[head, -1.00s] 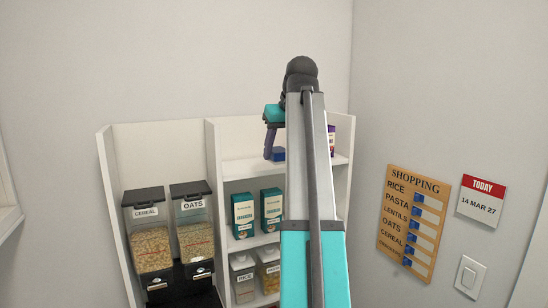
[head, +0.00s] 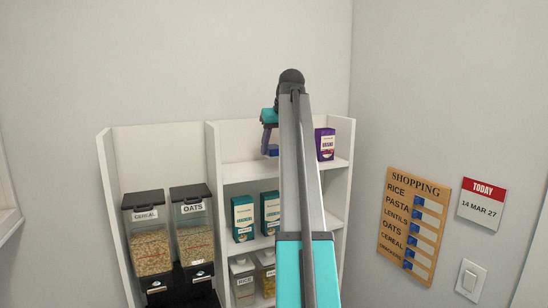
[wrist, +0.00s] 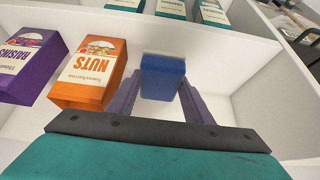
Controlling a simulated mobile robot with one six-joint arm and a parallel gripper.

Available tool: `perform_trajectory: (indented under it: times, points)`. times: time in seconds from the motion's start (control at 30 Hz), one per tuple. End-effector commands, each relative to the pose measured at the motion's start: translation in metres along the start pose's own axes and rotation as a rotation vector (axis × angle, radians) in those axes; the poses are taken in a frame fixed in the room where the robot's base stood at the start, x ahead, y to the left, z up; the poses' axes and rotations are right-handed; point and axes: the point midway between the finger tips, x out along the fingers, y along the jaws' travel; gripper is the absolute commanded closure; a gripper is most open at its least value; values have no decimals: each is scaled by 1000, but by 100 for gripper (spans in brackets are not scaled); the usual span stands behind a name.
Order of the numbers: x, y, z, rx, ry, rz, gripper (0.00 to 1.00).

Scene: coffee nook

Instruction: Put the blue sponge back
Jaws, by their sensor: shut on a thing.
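The blue sponge (wrist: 163,76) is held between the two purple fingers of my gripper (wrist: 160,92) in the wrist view. My arm hides much of that compartment there. In the wrist view, an orange nuts box (wrist: 91,73) and a purple raisins box (wrist: 32,66) are to the left of the sponge. I cannot tell whether the sponge touches the shelf.
The purple box (head: 325,144) also shows right of my arm in the head view. Teal boxes (head: 243,218) stand one shelf lower, with clear containers (head: 243,280) below. Cereal and oats dispensers (head: 150,235) stand at left. A shopping board (head: 413,226) hangs on the right wall.

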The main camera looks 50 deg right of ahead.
Motion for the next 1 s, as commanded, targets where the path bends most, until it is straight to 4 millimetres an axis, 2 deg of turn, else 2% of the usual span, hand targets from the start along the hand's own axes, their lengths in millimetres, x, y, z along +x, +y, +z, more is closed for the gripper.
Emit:
perform_trajectory:
  times: [0.43,0.77,1.0]
  points:
    - [3,1,-2,0,0,0,72]
    - [30,1,14,0,-1,0,72]
    - [33,1,14,0,0,1,72]
